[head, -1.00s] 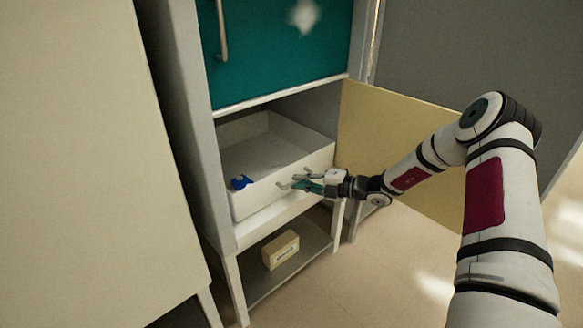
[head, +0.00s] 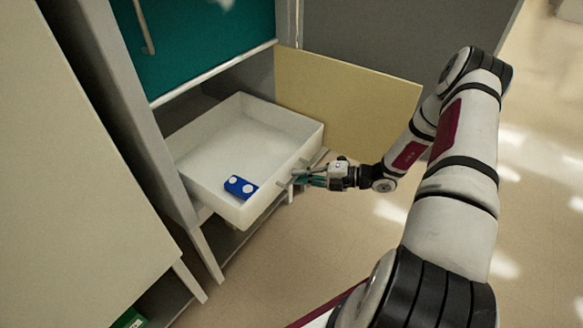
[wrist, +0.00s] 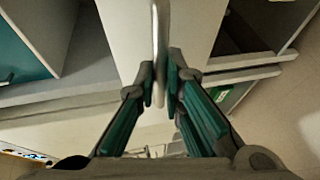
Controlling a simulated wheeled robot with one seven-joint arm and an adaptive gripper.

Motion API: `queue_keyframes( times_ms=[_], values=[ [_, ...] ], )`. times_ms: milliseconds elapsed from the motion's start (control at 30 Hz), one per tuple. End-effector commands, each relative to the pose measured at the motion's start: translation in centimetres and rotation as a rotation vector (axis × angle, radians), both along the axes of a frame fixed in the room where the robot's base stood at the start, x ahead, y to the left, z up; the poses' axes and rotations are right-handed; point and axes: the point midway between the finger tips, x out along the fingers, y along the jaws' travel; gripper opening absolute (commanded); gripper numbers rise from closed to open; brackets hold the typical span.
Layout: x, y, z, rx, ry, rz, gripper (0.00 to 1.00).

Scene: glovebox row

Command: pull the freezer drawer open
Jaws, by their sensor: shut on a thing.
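The white freezer drawer (head: 225,145) stands well out of the cabinet's lower compartment in the head view. Its front wall faces my gripper, and a thin bar handle (wrist: 160,55) on that front shows in the wrist view. My gripper (head: 298,174) is at the handle. In the wrist view my gripper (wrist: 160,85) has its two fingers on either side of the handle, shut on it. A blue object with white round spots (head: 240,187) lies inside the drawer near the front wall.
A cream door (head: 345,100) hangs open to the right of the drawer. A teal door with a handle (head: 205,40) is above. A large pale cabinet (head: 70,170) stands close on the left. Floor is free in front (head: 320,240).

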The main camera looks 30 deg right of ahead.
Motion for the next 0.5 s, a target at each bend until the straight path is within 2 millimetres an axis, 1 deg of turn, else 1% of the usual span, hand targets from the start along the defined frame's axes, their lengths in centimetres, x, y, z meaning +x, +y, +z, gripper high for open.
queue_keyframes(
  times_ms=[133, 467, 500],
  values=[
    [-0.44, -0.28, 0.03, 0.0, 0.001, -0.001, 0.0],
    [-0.47, -0.34, -0.01, 0.0, 0.001, -0.002, 0.0],
    [-0.46, -0.34, -0.01, 0.0, 0.001, -0.002, 0.16]
  ],
)
